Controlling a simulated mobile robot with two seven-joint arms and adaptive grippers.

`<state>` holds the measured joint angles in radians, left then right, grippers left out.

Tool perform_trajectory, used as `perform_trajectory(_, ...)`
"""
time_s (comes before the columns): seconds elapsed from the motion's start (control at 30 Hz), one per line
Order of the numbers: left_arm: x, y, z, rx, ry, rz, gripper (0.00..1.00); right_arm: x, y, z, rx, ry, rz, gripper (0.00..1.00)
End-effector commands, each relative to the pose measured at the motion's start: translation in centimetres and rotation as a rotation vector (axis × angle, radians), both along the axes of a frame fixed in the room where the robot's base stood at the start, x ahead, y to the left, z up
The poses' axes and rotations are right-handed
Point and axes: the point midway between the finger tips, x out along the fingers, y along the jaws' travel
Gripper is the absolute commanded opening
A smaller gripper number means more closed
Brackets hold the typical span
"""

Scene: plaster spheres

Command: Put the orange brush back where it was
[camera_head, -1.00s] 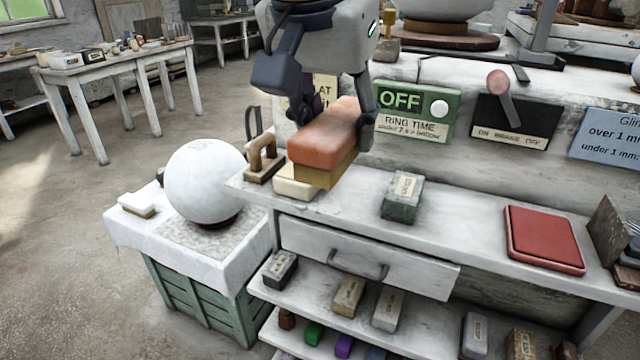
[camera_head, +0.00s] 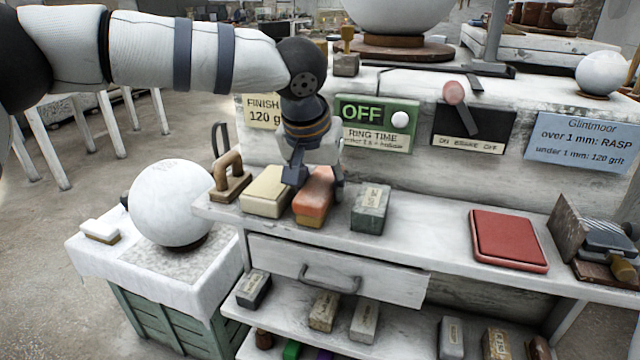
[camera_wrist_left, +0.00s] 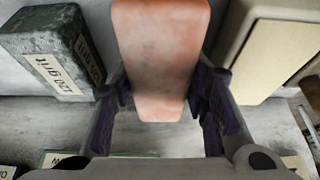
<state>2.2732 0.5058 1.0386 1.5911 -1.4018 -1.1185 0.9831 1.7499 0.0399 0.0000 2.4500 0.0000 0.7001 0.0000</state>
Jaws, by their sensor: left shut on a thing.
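My left gripper (camera_head: 316,185) reaches down from above and is shut on the brush. In the left wrist view the brush (camera_wrist_left: 160,60) is between the two fingers, with the 120 grit block (camera_wrist_left: 55,55) and the cream block (camera_wrist_left: 270,45) apart on either side. Whether the brush's underside touches the shelf is hidden. My right gripper is not in view.
A wooden-handled float (camera_head: 230,180) stands left of the cream block. A red pad (camera_head: 508,240) lies further right, with clear shelf top (camera_head: 425,225) between. A signed back panel with a lever (camera_head: 456,100) rises behind. A white sphere (camera_head: 170,203) sits on the left stand.

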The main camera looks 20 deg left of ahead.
Motion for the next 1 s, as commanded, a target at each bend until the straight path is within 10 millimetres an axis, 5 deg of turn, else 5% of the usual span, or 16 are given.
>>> perform_trajectory(0.27,0.0,0.0,-0.1,0.001,-0.001,-0.001,0.09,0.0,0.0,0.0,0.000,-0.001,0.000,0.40)
perform_trajectory(0.3,0.0,0.0,-0.2,0.001,-0.001,-0.001,0.45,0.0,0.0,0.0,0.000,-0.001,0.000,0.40)
perform_trajectory(0.33,0.0,0.0,-0.2,0.001,-0.001,-0.001,0.49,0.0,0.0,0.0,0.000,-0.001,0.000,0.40)
perform_trajectory(0.7,0.0,0.0,0.3,-0.001,-0.003,0.000,0.49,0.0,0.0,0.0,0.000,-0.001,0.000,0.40)
perform_trajectory(1.0,-2.3,0.1,5.9,0.002,-0.007,0.000,0.49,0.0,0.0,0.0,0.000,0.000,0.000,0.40)
